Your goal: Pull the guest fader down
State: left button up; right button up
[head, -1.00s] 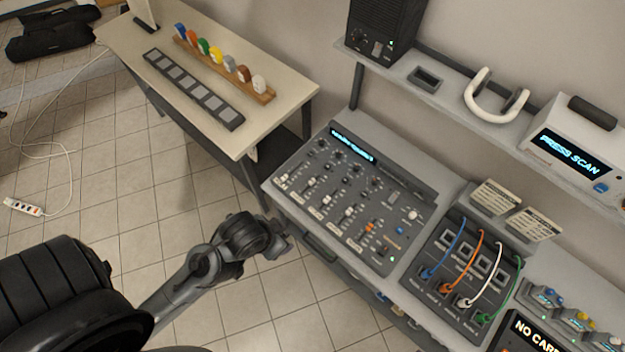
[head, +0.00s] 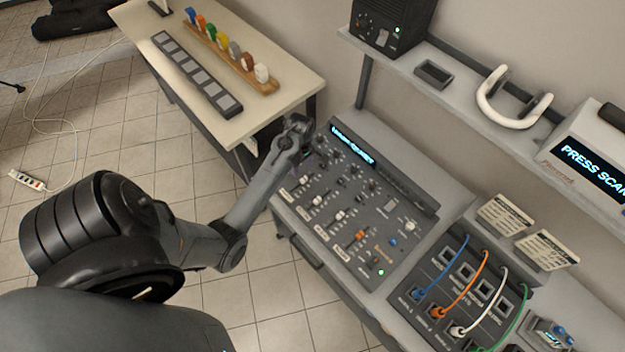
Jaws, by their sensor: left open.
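The mixer (head: 412,192) is a grey sloped console with a lit blue display and several faders in a row. Its white-capped faders (head: 317,200) are at the left and middle, and an orange-capped fader (head: 360,235) is at the right end. Small labels sit below the faders; they are too small to read, so I cannot tell which is the guest fader. My left gripper (head: 301,143) is at the mixer's upper left corner, above the row of faders, holding nothing that I can see. Its fingers are small and partly hidden by the wrist. My right gripper is out of view.
A patch panel (head: 437,268) with coloured cables stands right of the mixer. A shelf (head: 455,88) with a speaker (head: 388,22) and a white handle-shaped item (head: 513,122) runs behind. A side table (head: 150,75) with coloured pieces stands close behind my left gripper.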

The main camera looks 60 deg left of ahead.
aim_at(305, 179)
pick_arm(q)
jog(key=f, duration=0.6)
jog(key=w+f, duration=0.1)
jog(key=f, duration=0.3)
grip_shut()
dwell(0.4)
